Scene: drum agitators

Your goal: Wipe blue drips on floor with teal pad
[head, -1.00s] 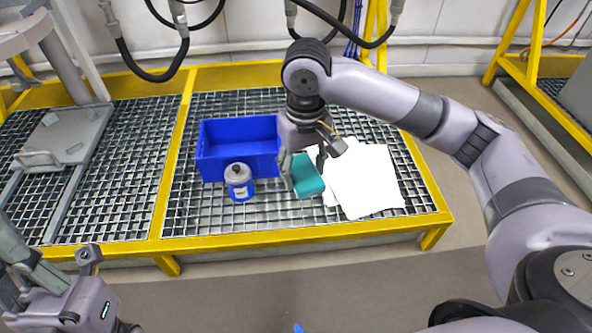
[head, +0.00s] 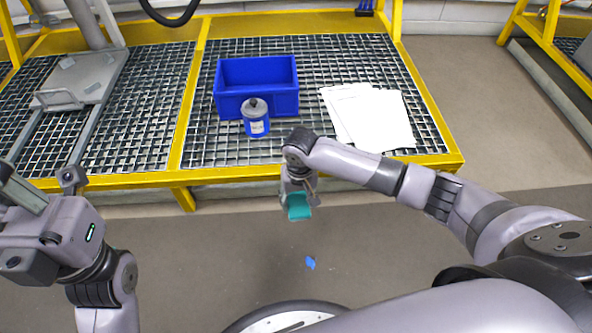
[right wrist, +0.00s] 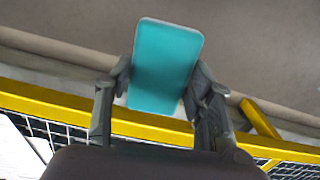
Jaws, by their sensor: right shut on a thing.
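The teal pad (head: 299,207) is held in my right gripper (head: 298,196), in front of the grating platform's near edge and above the floor. In the right wrist view the teal pad (right wrist: 165,65) sits between the two fingers of the right gripper (right wrist: 160,90). A small blue drip (head: 310,262) lies on the grey floor, below and slightly right of the pad in the head view. The pad is apart from it. My left gripper (head: 40,225) is at the left; its fingers are not clear enough to tell if they are open.
The yellow-edged grating platform (head: 320,170) carries a blue bin (head: 258,105), a blue jar with a grey lid (head: 255,118) and white sheets (head: 375,122). The floor (head: 220,240) in front is mostly clear. My base shows at the bottom.

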